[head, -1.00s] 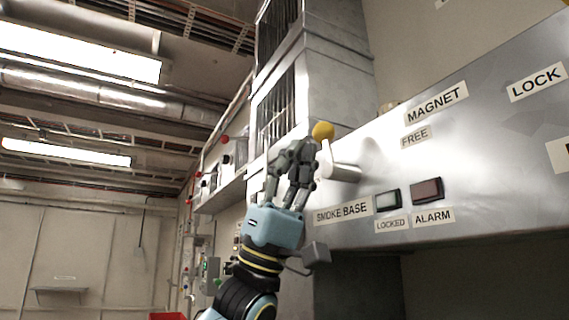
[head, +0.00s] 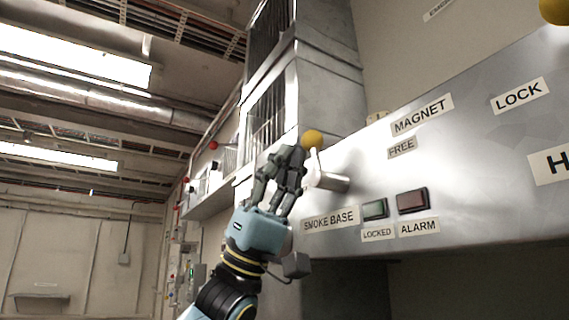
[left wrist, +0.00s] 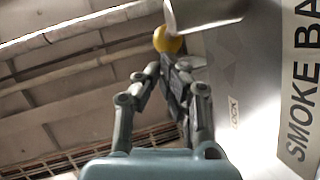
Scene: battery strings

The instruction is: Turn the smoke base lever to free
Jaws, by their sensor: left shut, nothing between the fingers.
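The smoke base lever has a yellow ball knob (head: 312,140) above a pale metal hub (head: 330,178) on the steel panel. The knob points up, toward the upper left of the FREE label (head: 402,147). My left gripper (head: 290,156) is shut and empty, with its fingertips just below and left of the knob. In the left wrist view, the knob (left wrist: 167,39) sits just beyond the fingertips (left wrist: 172,66), and the metal hub (left wrist: 208,12) is above right. I cannot tell whether the fingers touch the lever. My right gripper is not in view.
Another yellow knob (head: 555,10) is at the top right. A grey grilled duct (head: 330,85) stands behind. Open room lies to the left.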

